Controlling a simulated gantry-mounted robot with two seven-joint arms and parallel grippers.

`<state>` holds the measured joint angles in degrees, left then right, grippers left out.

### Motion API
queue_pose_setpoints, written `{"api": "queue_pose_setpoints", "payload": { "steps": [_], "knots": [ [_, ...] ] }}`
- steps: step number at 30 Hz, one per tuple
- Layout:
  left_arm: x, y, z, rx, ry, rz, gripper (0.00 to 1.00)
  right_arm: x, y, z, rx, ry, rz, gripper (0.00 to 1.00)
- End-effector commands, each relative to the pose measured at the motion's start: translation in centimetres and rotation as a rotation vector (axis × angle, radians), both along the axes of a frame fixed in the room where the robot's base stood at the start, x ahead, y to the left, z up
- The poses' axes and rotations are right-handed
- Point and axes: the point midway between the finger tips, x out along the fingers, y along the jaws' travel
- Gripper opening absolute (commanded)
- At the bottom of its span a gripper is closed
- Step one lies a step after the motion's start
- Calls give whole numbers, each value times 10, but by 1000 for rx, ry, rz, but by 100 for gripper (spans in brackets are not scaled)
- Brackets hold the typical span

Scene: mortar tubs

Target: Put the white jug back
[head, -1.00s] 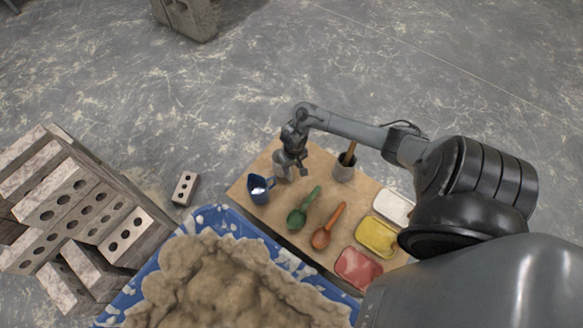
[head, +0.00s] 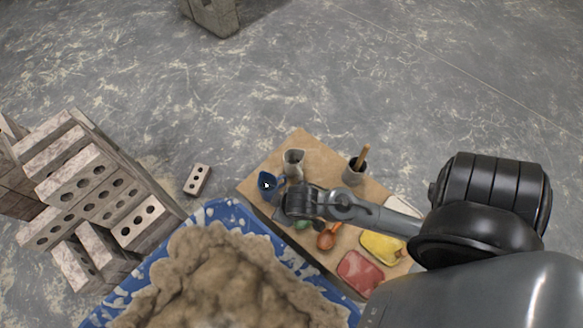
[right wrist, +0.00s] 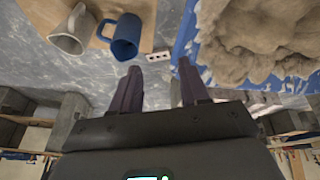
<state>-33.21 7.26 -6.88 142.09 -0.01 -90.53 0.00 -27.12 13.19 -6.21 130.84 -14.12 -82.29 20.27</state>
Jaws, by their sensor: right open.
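The white jug (head: 293,163), greyish in this light, stands on the brown board (head: 300,140) in the head view, at its far left part. In the right wrist view the white jug (right wrist: 72,32) is at the top left, beside the blue jug (right wrist: 122,38). My right gripper (right wrist: 159,66) is open and empty, with its fingers apart from both jugs. In the head view my right wrist is over the board, nearer than the white jug, and hides the fingertips. My left gripper is not in view.
The blue jug (head: 267,184) stands close to the white jug. A blue tray of mortar (head: 157,275) and stacked bricks (head: 75,185) are left.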

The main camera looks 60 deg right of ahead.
Motion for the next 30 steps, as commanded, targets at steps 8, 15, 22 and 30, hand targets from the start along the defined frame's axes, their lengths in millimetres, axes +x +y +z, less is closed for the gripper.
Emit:
{"api": "queue_pose_setpoints", "payload": {
  "steps": [8,15,22,30],
  "knots": [
    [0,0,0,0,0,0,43,-39,12,46,43,45,45,45],
    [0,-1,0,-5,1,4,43,-42,12,49,46,49,54,45],
    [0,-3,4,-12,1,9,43,-42,12,53,45,49,53,45],
    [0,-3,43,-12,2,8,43,-42,12,92,45,49,53,45]
  ]
}}
